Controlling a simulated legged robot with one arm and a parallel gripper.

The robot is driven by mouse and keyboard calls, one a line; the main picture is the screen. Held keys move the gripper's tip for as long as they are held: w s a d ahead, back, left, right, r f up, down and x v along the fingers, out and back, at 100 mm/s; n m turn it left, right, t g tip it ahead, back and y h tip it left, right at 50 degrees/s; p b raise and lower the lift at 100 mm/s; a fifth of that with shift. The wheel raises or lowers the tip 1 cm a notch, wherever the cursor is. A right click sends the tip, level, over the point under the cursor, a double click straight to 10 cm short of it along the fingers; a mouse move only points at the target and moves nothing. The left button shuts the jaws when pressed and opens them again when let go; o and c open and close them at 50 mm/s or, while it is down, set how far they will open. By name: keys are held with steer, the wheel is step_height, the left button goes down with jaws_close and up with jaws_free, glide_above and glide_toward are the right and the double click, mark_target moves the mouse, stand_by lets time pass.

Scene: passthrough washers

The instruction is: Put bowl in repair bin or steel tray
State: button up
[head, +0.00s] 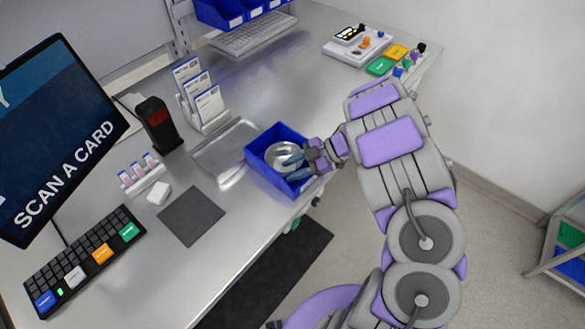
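The steel bowl (279,153) is inside the blue bin (259,147) near the table's front edge. My gripper (293,165) reaches into the bin from the right, with its fingertips at the bowl's right side. The fingers look apart, but I cannot tell whether they touch the bowl. The bowl's right part is partly hidden by the fingers. The steel tray (207,159) lies empty on the table just left of the bin.
A card holder (205,104), a scanner (157,124), a grey mat (191,216), a black keyboard (85,262) and a monitor (60,135) stand to the left. A white device (357,47) sits at the back right. Table space behind the bin is clear.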

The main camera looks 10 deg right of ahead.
steer(key=p+v, duration=0.3)
steer(key=v, duration=0.8)
steer(key=w+d+r+m+t+h, duration=0.2)
steer(key=w+d+r+t+h, duration=0.25)
steer(key=w+r, duration=0.3)
steer(key=w+d+r+m+t+h, duration=0.3)
steer(key=w+r+t+h, duration=0.15)
steer(key=w+r, duration=0.3)
steer(key=s+d+r+m+t+h, duration=0.1)
steer(key=s+d+r+m+h, duration=0.1)
steer(key=d+r+m+h, duration=0.3)
steer(key=s+d+r+m+t+h, duration=0.1)
steer(key=s+d+r+m+h, duration=0.2)
steer(key=r, duration=0.5)
steer(key=s+a+f+m+g+h, duration=0.1)
steer(key=s+a+f+m+g, duration=0.2)
steer(key=s, duration=0.6)
steer(key=s+a+f+m+g+h, duration=0.15)
steer(key=s+m+g, duration=0.25)
steer(key=s, duration=0.5)
steer(key=s+a+f+g+y, duration=0.3)
steer(key=s+a+f+y, duration=0.1)
steer(key=s+a, duration=0.6)
steer(key=s+a+f+g+y, duration=0.3)
steer(key=s+a, duration=0.8)
steer(key=s, duration=0.4)
step_height(320, 180, down, 2)
steer(key=shift+s+a+f+g+y, duration=0.15)
steer(key=shift+g+y, duration=0.2)
steer(key=shift+g, duration=0.15)
